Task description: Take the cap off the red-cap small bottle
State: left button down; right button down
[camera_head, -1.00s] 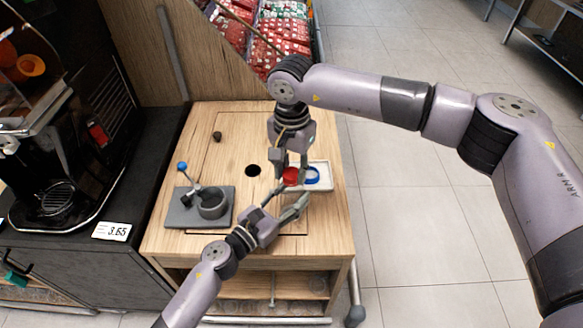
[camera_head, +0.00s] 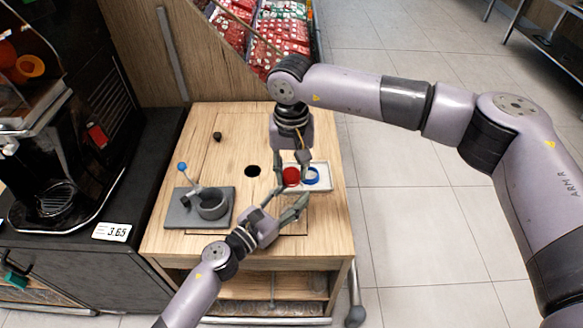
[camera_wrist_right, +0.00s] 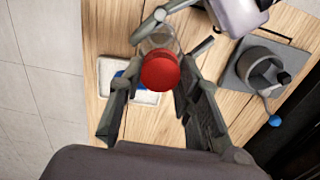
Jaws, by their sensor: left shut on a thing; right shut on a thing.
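The red cap (camera_head: 291,176) shows between my two grippers, over the white tray in the head view. In the right wrist view the red cap (camera_wrist_right: 160,71) sits at the end of a clear small bottle (camera_wrist_right: 158,42), facing the camera. My left gripper (camera_head: 287,201) is shut on the bottle from the lower left; its fingers flank the bottle in the wrist view. My right gripper (camera_head: 293,160) comes from above, its fingers on either side of the cap, shut on it. The bottle's body is mostly hidden in the head view.
A white tray (camera_head: 322,186) with a blue ring-shaped thing (camera_head: 311,176) lies right of the cap. A grey base (camera_head: 183,214) with a cup and blue-knobbed lever stands at left. The wooden table (camera_head: 235,130) has a round hole (camera_head: 252,171). A black machine stands further left.

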aim_at(291, 173)
jog(key=shift+r, duration=0.25)
jog(key=shift+r, duration=0.85)
jog(key=shift+r, duration=2.05)
pick_arm(q)
jog(key=c, duration=0.8)
grip_release()
